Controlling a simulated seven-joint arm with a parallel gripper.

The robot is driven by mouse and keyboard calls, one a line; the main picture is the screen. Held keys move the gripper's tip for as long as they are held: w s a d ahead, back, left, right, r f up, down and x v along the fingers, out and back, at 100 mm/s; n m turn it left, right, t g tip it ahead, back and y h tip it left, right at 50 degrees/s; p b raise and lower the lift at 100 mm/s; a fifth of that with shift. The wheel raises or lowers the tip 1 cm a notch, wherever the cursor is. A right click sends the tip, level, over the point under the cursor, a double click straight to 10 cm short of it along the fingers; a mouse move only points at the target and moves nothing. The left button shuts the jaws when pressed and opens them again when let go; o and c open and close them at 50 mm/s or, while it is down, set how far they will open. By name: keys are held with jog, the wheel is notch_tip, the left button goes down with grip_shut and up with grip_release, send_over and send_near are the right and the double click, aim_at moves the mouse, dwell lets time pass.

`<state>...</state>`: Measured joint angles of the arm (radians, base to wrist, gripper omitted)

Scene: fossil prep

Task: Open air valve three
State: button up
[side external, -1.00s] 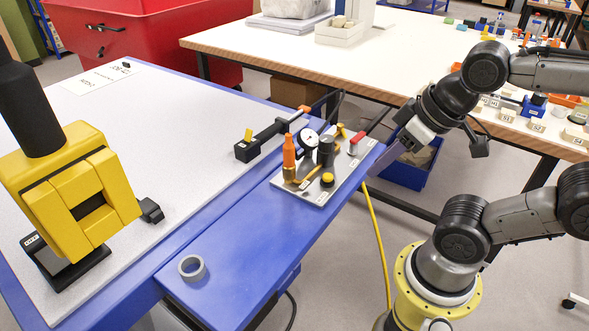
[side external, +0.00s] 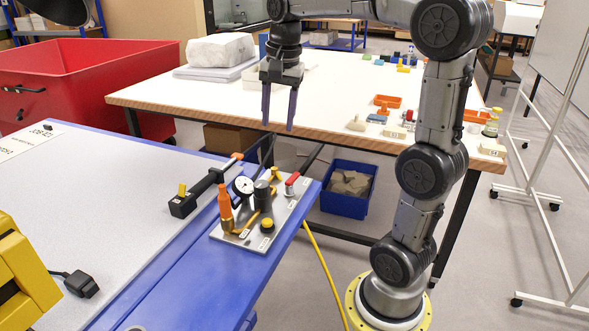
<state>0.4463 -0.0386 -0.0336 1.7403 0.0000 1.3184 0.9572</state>
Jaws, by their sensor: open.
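A grey valve plate (side external: 252,240) sits at the right edge of the blue bench. It carries a red-handled valve (side external: 292,182), a brass-yellow fitting (side external: 275,175), a dial gauge (side external: 243,186), a dark cylinder (side external: 262,196), an orange cylinder (side external: 226,208) and a yellow knob (side external: 267,225). Small white labels on the plate are too small to read, so I cannot tell which part is valve three. My gripper (side external: 279,125) points down with its two fingers apart and empty. In the picture it is above the plate and apart from it.
A white worktable (side external: 160,100) with a wooden edge stands behind the plate. A blue bin (side external: 347,190) is on the floor below it. A black device with an orange tip (side external: 200,187) lies left of the plate. A yellow hose (side external: 325,270) hangs from the bench.

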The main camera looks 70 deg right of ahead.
jog(key=m+g, duration=0.1)
jog(key=m, duration=0.1)
send_over(294, 175)
jog(key=a, duration=0.4)
notch_tip(294, 175, down, 3)
jog(key=d+f+m, duration=0.1)
jog(key=d+f, duration=0.2)
jog(key=d, duration=0.1)
jog(key=shift+g+y, duration=0.3)
jog(key=shift+y, duration=0.1)
notch_tip(294, 175, down, 14)
jog(key=shift+s+r, duration=0.1)
jog(key=shift+r, duration=0.15)
grip_shut()
